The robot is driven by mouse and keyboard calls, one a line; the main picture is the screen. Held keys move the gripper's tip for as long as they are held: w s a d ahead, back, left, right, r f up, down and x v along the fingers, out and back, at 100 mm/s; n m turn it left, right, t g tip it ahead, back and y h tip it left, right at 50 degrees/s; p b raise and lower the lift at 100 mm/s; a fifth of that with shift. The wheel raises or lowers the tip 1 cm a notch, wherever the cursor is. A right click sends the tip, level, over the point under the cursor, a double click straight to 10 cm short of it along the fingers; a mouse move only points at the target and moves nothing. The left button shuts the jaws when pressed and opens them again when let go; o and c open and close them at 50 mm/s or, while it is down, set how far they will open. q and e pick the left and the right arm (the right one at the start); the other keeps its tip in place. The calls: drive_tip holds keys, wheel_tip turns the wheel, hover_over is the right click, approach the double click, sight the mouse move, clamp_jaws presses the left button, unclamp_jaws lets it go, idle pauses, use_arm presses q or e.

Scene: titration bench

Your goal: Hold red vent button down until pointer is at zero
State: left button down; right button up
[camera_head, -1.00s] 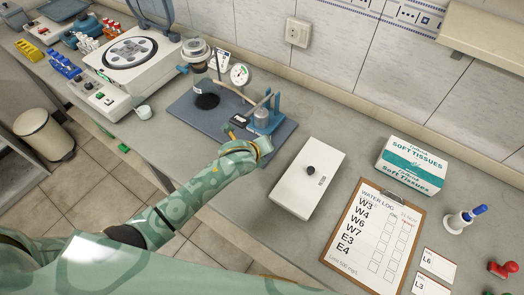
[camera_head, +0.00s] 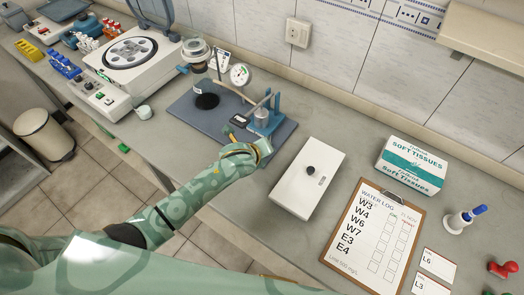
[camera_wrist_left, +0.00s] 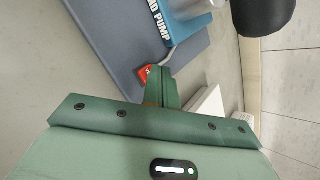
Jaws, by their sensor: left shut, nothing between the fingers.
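The red vent button (camera_wrist_left: 145,74) shows in the left wrist view at the edge of the grey-blue base plate (camera_wrist_left: 110,65), beside the blue pump block (camera_wrist_left: 187,30) lettered "PUMP". My left gripper (camera_wrist_left: 160,76) is shut and empty. Its fingertips are right at the button and cover part of it; I cannot tell whether it is pressed in. In the head view my left gripper (camera_head: 261,150) is at the plate's near right edge, and the button is hidden there. The round white gauge (camera_head: 240,74) stands behind the plate; its pointer is too small to read. My right gripper is not seen.
A white box (camera_head: 308,178) with a black knob stands just right of my left gripper. A glass vessel (camera_head: 199,70) with a dark top is on the left of the plate. A clipboard (camera_head: 375,235) and tissue box (camera_head: 411,165) lie further right.

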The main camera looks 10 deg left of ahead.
use_arm(q)
drive_tip(key=shift+f, duration=0.45)
idle(1.4)
drive_tip(key=shift+r+p, duration=0.9)
wheel_tip(320, 180, up, 5)
drive_tip(key=p, duration=0.5)
drive_tip(key=shift+p, duration=0.35)
